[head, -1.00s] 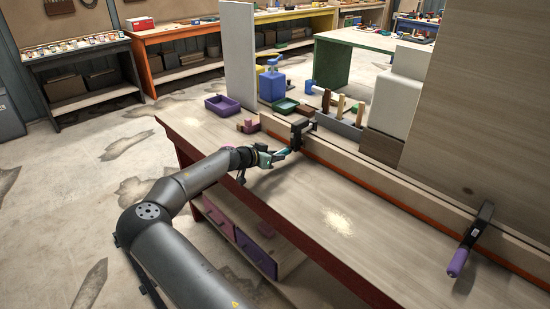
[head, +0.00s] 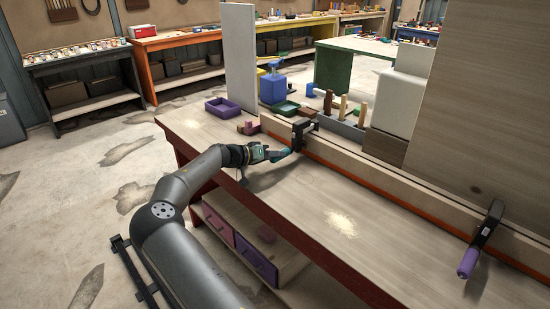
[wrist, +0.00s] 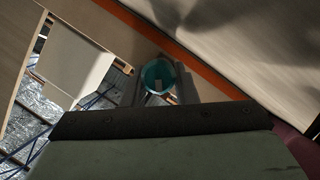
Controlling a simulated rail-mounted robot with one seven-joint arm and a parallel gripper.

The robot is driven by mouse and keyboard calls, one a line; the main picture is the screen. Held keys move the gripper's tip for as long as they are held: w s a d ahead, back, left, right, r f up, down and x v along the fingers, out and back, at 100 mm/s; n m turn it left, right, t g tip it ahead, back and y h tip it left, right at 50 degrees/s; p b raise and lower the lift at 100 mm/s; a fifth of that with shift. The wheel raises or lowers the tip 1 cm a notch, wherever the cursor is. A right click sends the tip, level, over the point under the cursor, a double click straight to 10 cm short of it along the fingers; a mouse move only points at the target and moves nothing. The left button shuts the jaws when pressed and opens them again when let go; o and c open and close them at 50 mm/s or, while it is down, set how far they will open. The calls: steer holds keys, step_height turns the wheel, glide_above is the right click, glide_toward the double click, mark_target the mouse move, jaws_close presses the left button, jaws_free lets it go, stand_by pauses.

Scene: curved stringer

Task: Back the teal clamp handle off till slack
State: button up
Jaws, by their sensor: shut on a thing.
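The teal clamp handle (head: 284,153) sticks out toward me from its dark clamp (head: 301,132), which sits on the long wooden stringer (head: 350,165) on the bench. My gripper (head: 271,155) is at the near end of this handle, in line with it, and is shut on it. In the wrist view the round teal handle end (wrist: 158,74) shows between the two grey fingers. The clamp's screw and pad are too small or hidden, so I cannot tell how tight it is.
A second clamp with a purple handle (head: 468,262) sits on the stringer at the right. The bench top (head: 340,215) in front of the stringer is mostly clear.

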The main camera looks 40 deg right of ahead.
stand_by(0.4)
steer(key=o, duration=1)
steer(key=b+v, duration=0.1)
steer(key=v, duration=1.6)
steer(key=shift+a+b, duration=0.25)
steer(key=shift+b, duration=0.05)
steer(key=shift+w, duration=0.1)
